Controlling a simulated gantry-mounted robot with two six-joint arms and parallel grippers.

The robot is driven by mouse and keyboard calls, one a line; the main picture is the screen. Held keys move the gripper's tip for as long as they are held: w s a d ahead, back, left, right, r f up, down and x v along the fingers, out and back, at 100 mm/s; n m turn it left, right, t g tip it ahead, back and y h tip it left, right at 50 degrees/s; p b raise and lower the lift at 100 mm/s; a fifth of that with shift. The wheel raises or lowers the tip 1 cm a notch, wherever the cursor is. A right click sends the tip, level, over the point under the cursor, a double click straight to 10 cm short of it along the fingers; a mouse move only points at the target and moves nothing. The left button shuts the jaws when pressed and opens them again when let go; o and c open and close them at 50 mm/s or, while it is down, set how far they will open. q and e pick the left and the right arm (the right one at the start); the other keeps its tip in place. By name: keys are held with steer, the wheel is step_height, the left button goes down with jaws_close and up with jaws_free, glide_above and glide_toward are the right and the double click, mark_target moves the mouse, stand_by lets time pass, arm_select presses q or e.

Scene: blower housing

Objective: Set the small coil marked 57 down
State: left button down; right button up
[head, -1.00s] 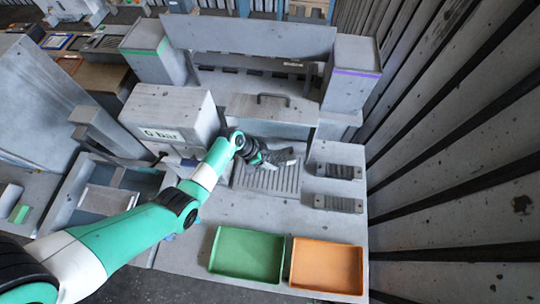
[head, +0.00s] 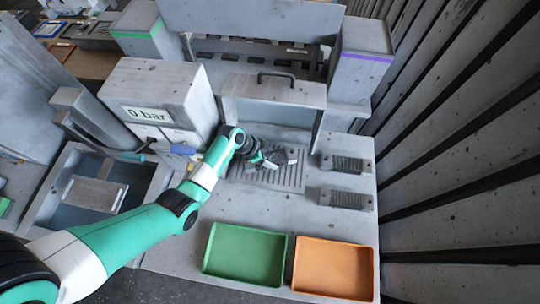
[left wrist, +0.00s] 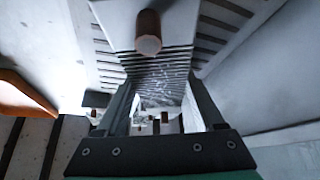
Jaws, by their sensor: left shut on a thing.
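My left gripper (head: 268,162) is shut on a small dark grey finned block, the coil (head: 286,157), over the slatted grey plate (head: 262,178) in front of the chamber. In the left wrist view the gripper's fingers (left wrist: 162,104) stand on both sides of the finned coil (left wrist: 155,86). A light end block with a copper-coloured stub (left wrist: 149,32) shows beyond it. No number is legible on the coil. Whether it touches the plate cannot be told. My right gripper is not in view.
Two finned blocks, one farther back (head: 347,164) and one nearer (head: 346,198), lie right of the plate. A green tray (head: 245,279) and an orange tray (head: 333,290) stand in front. A box reading "0 bar" (head: 165,85) stands left. A handled panel (head: 274,88) is behind.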

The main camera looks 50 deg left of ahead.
arm_select(q)
steer(key=shift+f+b, duration=0.35)
steer(key=shift+f, duration=0.3)
stand_by(0.4)
jaws_free()
step_height(320, 180, up, 4)
steer(key=shift+f+p, duration=0.1)
steer(key=shift+p, duration=1.05)
steer(key=s+d+r+p, duration=0.6)
steer(key=s+r, duration=0.3)
steer(key=s, duration=0.3)
steer(key=shift+d, duration=0.65)
steer(key=shift+r, duration=0.1)
